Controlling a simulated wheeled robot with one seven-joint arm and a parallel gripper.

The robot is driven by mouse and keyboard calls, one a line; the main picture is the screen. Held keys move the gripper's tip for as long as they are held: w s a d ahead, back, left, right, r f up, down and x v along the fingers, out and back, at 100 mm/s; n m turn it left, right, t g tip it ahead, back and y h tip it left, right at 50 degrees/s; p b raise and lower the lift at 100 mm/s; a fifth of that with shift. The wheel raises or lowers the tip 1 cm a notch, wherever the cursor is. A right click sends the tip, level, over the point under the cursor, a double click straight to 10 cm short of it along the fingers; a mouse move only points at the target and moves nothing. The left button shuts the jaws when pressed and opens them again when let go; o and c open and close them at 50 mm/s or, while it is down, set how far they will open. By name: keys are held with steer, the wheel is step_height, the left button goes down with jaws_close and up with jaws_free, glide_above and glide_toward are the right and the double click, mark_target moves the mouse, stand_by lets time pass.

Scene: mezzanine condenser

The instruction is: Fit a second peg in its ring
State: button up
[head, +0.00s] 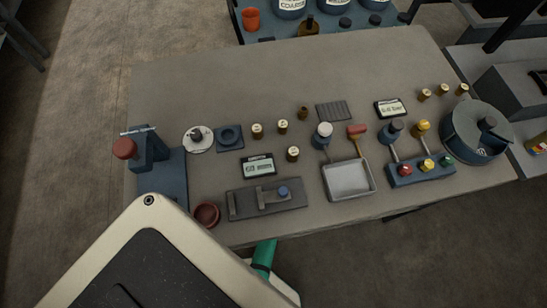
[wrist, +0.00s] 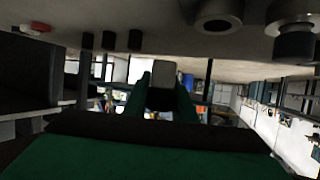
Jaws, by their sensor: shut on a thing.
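My gripper (wrist: 163,98) shows in the wrist view as two green fingers closed on a small grey block-like piece (wrist: 162,76), which may be a peg. In the head view only a green part of my arm's end (head: 263,256) shows below the table's front edge; the fingers and held piece are hidden. No peg seated in a ring can be made out for certain. A blue square block with a round ring (head: 229,136) stands beside a white disc (head: 198,140). A grey fixture (head: 240,206) carries a small blue round piece (head: 283,191).
Several small brass cylinders (head: 257,131) stand about the grey table (head: 215,80). A blue stand with a red knob (head: 124,148), a red bowl (head: 206,215), a pale tray (head: 349,180), a button box (head: 425,173) and a round blue pot (head: 462,136) also stand there. The back left is clear.

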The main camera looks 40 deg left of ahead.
steer(key=shift+n+g+y, duration=0.4)
steer(key=shift+n+y, duration=0.3)
steer(key=s+a, duration=0.1)
steer(key=a+f, duration=0.1)
steer(key=a, duration=0.1)
steer(key=s+a+f, duration=0.1)
steer(key=a, duration=0.1)
steer(key=shift+s+a, duration=0.1)
steer(key=shift+s, duration=0.2)
steer(key=shift+f, duration=0.2)
steer(key=shift+f, duration=0.95)
steer(key=shift+f, duration=1.05)
steer(key=shift+f, duration=0.15)
steer(key=shift+s+f, duration=0.1)
stand_by(0.5)
stand_by(0.6)
steer(key=o, duration=1.1)
